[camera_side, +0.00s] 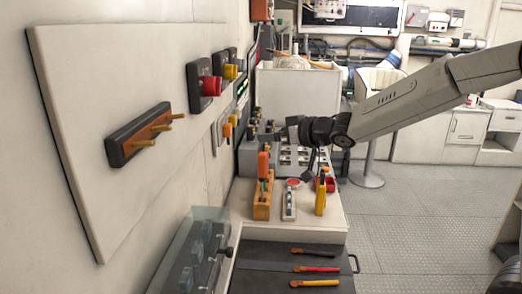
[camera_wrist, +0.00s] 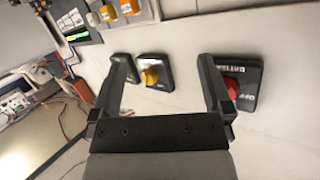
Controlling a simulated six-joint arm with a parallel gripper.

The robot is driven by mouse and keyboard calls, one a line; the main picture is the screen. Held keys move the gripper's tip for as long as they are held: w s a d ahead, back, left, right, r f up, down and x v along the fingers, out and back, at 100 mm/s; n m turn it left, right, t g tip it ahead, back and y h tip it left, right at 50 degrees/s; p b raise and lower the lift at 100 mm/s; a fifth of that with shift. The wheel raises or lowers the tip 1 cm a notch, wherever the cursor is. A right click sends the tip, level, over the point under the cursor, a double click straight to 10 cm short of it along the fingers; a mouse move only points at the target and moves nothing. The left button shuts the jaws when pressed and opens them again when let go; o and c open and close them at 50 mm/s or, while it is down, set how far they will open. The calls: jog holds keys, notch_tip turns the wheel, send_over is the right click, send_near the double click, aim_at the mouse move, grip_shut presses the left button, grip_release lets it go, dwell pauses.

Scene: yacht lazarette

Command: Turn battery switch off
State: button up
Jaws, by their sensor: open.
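The battery switch (camera_side: 210,86) is a red knob on a black base on the pale wall panel at left in the side view. In the wrist view the red knob (camera_wrist: 231,88) sits at right, with white lettering on its base, partly behind my right-hand finger. I cannot read the knob's setting. A yellow knob (camera_side: 231,71) on a black base is beside it; in the wrist view the yellow knob (camera_wrist: 150,76) shows between my fingers. My gripper (camera_wrist: 165,65) is open and empty. In the side view my gripper (camera_side: 303,150) is right of the panel, apart from both knobs.
A black bus bar with brass studs (camera_side: 140,137) is on the panel nearer the side camera. The space before the knobs looks clear.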

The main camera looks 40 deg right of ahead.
aim_at(219, 83)
jog(key=w+a+r+n+y, duration=0.1)
jog(key=a+r+n+y, duration=0.1)
jog(key=r+y, duration=0.2)
jog(key=w+a+r+n+y, duration=0.1)
jog(key=a+r+n+y, duration=0.2)
jog(key=r, duration=0.4)
jog(key=shift+w+r+g+y, duration=0.25)
jog(key=shift+r+g+y, duration=0.1)
jog(key=shift+y, duration=0.55)
jog(key=shift+x, duration=3.85)
jog(key=c, duration=1.2)
jog(key=shift+c, duration=0.2)
